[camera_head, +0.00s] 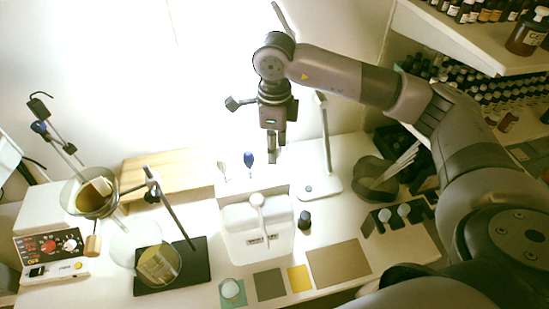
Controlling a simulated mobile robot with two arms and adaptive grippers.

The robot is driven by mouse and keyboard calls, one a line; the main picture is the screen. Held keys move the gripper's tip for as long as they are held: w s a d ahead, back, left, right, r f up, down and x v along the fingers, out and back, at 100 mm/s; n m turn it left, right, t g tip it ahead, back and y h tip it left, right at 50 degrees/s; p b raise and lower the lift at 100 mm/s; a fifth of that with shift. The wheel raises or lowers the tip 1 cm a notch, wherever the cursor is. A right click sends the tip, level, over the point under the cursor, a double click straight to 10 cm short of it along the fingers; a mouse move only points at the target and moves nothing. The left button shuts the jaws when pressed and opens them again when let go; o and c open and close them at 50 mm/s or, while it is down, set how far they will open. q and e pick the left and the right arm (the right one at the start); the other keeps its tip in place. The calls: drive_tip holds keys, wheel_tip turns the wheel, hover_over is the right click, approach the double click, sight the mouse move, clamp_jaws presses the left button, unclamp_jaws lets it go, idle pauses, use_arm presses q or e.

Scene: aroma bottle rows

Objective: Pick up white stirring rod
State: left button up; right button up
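A pale thin rod (403,158) leans out of a dark round bowl (371,172) on the right part of the bench. It looks like the white stirring rod, but I cannot be sure at this size. My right gripper (273,155) points down above the back middle of the bench, left of the bowl and well apart from the rod. Its fingers overlap in this view, so their opening cannot be told. I see nothing held in it. My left gripper is not in view.
A white stand (325,150) with a thin post stands between my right gripper and the bowl. A white box-like device (257,228) is in the middle. A hotplate (50,247) and glassware (158,264) are left. Shelves of bottles (480,95) line the right.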

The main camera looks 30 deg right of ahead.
drive_tip(key=shift+f, duration=0.5)
clamp_jaws()
